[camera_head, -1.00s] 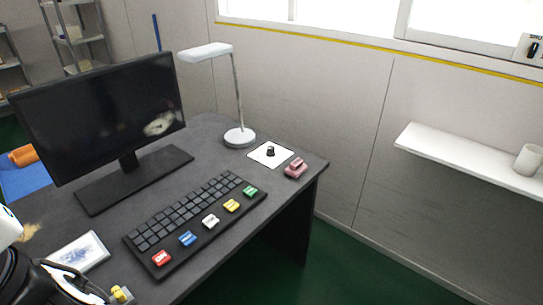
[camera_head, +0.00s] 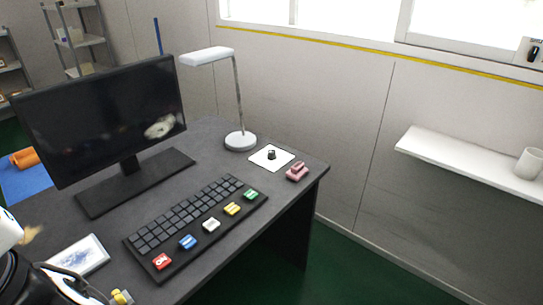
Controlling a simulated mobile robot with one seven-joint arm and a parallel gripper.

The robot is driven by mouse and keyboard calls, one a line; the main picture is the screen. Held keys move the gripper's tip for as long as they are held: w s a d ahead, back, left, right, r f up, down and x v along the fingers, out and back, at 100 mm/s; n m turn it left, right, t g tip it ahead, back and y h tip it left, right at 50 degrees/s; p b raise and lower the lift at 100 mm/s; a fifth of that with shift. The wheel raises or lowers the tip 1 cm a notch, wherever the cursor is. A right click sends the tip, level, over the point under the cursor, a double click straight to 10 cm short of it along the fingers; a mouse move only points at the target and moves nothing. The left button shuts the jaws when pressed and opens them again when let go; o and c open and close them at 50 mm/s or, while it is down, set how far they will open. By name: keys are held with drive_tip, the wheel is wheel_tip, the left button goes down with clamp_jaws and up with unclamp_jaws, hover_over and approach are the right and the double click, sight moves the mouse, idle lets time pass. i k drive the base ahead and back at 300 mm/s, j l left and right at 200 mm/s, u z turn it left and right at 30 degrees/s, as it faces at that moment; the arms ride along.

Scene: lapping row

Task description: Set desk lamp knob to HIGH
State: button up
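The desk lamp (camera_head: 240,141) stands on the dark desk, with a round white base, a thin upright stem and a flat white head. A small black knob (camera_head: 271,155) sits on a white square plate (camera_head: 261,160) just right of the lamp base. Any marks on the plate are too small to read, so I cannot tell the knob's setting. My arm shows at the lower left edge. A small yellow-tipped part at its end shows near the bottom edge, far from the knob. My gripper's fingers cannot be made out clearly.
A pink object (camera_head: 297,172) lies right of the plate near the desk edge. A black keyboard (camera_head: 196,224) with several coloured keys lies in front. A monitor (camera_head: 98,119) stands at the left, and a framed picture (camera_head: 80,256) lies near my arm. A wall shelf (camera_head: 468,166) is at the right.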

sight(272, 154)
drive_tip(key=i+l, duration=0.95)
drive_tip(key=i+l+z, duration=0.05)
